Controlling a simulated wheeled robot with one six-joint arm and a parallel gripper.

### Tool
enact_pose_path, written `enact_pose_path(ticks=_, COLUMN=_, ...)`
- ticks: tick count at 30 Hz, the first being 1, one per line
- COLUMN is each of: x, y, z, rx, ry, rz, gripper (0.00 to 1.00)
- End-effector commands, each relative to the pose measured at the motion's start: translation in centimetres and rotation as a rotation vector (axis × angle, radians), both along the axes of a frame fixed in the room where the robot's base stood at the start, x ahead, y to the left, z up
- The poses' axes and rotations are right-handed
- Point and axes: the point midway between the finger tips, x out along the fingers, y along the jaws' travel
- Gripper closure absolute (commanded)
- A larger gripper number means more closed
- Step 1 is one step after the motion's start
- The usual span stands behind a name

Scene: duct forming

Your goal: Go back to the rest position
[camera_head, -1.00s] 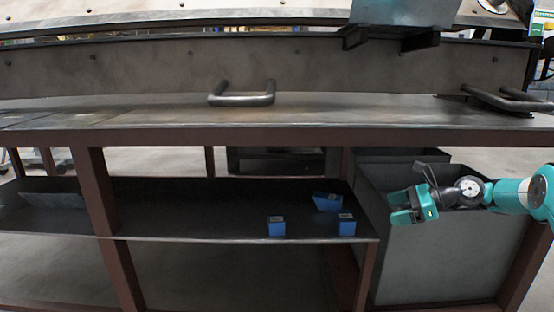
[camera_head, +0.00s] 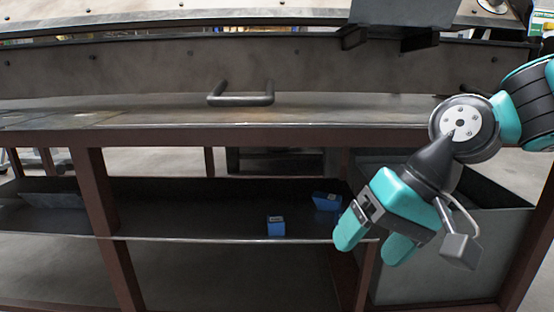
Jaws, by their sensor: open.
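My gripper (camera_head: 372,242) is teal and grey and hangs on my arm at the right of the head view. Its two fingers are apart and point down and to the left, with nothing between them. It is in front of the right end of the lower shelf and the grey bin. Two small blue blocks show on the shelf: one (camera_head: 276,226) stands upright near the front edge, the other (camera_head: 326,201) is tilted further back. A third blue block from the earlier view is hidden behind my gripper.
The workbench (camera_head: 200,117) spans the view above the lower shelf (camera_head: 190,220). A bar handle (camera_head: 241,93) stands on the bench top. The grey bin (camera_head: 440,283) is behind my arm at right. A grey metal block (camera_head: 400,14) overhangs at top right. The left shelf is clear.

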Motion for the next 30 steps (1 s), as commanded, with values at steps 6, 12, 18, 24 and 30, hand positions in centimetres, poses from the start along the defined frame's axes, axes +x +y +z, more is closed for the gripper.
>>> enact_pose_path(ticks=6, x=-8.8, y=-1.3, z=-1.5, rx=-0.112, ry=-0.118, rz=0.32, gripper=0.17)
enact_pose_path(ticks=12, x=-11.6, y=-2.2, z=0.9, rx=-0.152, ry=-0.153, rz=0.441, gripper=0.17)
enact_pose_path(ticks=18, x=-11.5, y=-2.2, z=5.8, rx=-0.15, ry=-0.153, rz=0.438, gripper=0.17)
enact_pose_path(ticks=24, x=-11.5, y=-2.2, z=12.8, rx=-0.149, ry=-0.153, rz=0.437, gripper=0.17)
enact_pose_path(ticks=30, x=-11.5, y=-2.2, z=20.4, rx=-0.149, ry=-0.152, rz=0.436, gripper=0.17)
